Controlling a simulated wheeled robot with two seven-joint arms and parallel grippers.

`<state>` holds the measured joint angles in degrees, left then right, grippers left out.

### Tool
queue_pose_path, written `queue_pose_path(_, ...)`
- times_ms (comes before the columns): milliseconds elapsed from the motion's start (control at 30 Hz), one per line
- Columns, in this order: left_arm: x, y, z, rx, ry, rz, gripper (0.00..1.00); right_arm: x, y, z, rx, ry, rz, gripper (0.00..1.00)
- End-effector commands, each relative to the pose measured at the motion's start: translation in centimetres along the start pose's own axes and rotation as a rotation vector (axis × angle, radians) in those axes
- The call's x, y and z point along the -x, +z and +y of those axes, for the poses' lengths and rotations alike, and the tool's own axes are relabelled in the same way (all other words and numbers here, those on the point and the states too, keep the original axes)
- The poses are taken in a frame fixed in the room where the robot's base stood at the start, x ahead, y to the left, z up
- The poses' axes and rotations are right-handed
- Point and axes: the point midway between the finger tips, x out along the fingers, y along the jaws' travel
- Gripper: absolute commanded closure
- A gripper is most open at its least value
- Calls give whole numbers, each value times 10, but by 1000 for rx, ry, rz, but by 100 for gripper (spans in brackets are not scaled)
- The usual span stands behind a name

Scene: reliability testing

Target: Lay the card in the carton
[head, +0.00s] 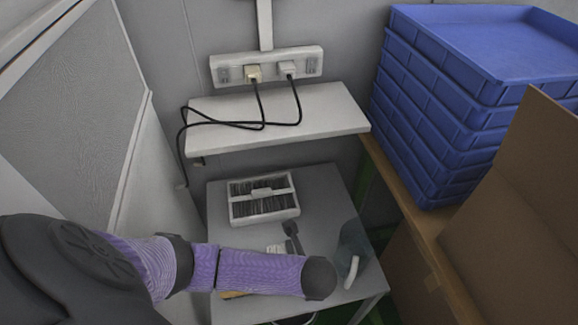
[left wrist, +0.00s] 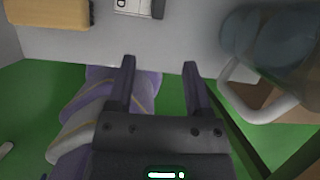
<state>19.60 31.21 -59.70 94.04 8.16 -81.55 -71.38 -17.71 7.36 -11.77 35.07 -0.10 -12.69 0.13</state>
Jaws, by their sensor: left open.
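A small white printed piece (left wrist: 133,6), perhaps the card, is cut off at the top of the left wrist view. A white patch (head: 275,249) on the grey table in the head view may be the same piece; my arm partly covers it. The brown cardboard carton (head: 520,178) stands open at the right of the head view, and its inside is mostly out of sight. My left gripper (left wrist: 159,80) is open and empty at the table's front edge, short of the white piece. The head view shows its arm, but not the fingers. My right gripper is not in view.
A clear jug (head: 352,240) with a white handle stands right of my left gripper. A tan block (left wrist: 46,13) lies to the left. A white slotted box (head: 263,198) and a dark scoop (head: 291,235) are behind. Blue crates (head: 425,120) are stacked beside the carton.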

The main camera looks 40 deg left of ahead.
Motion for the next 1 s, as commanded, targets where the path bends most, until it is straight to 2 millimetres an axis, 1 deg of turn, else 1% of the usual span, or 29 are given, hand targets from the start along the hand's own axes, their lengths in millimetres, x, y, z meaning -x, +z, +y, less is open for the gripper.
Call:
queue_pose_path(67,-2,0,0,-38,4,-8,35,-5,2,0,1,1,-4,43)
queue_pose_path(133,-10,-1,1,-46,8,-10,35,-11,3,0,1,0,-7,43)
queue_pose_path(233,-31,-2,2,-45,9,-9,35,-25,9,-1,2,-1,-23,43)
queue_pose_path(300,-46,-2,2,-44,10,-9,35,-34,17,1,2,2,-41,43)
queue_pose_path(433,-65,-3,3,-42,8,-9,35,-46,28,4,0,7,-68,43)
queue_pose_path(533,-87,-7,5,-42,10,-8,35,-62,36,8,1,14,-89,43)
queue_pose_path(600,-99,-5,5,-42,9,-9,35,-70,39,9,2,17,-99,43)
queue_pose_path(667,-101,-4,4,-42,7,-10,35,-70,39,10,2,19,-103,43)
queue_pose_path(800,-97,-2,4,-41,4,-10,35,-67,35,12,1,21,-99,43)
queue_pose_path(833,-97,-2,4,-41,4,-10,37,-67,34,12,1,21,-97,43)
queue_pose_path(867,-97,-2,4,-41,4,-10,44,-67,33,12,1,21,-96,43)
queue_pose_path(900,-97,-2,4,-41,4,-10,52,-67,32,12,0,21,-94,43)
queue_pose_path(967,-97,-2,4,-41,4,-10,65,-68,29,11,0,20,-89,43)
queue_pose_path(1000,-97,-2,4,-41,5,-10,73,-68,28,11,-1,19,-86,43)
